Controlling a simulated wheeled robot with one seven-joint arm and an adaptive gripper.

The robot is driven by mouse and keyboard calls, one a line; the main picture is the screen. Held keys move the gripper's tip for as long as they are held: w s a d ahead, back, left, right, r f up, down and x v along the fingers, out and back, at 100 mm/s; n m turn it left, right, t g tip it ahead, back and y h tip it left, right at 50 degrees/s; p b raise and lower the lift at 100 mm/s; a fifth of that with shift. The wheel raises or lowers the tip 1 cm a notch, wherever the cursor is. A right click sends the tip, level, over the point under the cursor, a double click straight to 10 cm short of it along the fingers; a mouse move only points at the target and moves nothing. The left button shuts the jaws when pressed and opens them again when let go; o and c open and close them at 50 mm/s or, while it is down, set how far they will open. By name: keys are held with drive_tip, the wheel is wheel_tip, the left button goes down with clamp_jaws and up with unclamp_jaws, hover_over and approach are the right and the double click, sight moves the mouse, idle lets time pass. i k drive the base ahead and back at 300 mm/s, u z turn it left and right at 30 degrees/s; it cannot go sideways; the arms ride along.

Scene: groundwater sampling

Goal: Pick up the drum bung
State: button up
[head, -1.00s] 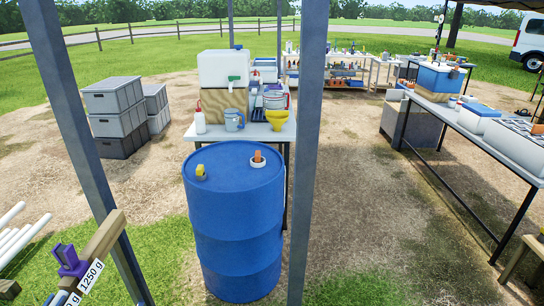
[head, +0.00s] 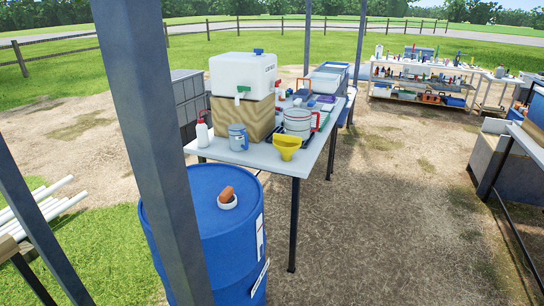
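A blue drum (head: 225,245) stands upright at the lower left of the head view, partly behind a grey post. An orange-brown plug-like piece (head: 226,193), which looks like the drum bung, sits in a white ring (head: 228,203) on the drum's top. I cannot tell whether it is screwed in or only resting there. My gripper is not in view.
A grey post (head: 150,120) rises close in front of the drum. Bare ground to the right is open.

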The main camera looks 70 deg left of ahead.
sight(226, 196)
drive_tip(key=i, duration=0.45)
drive_tip(key=u, duration=2.5)
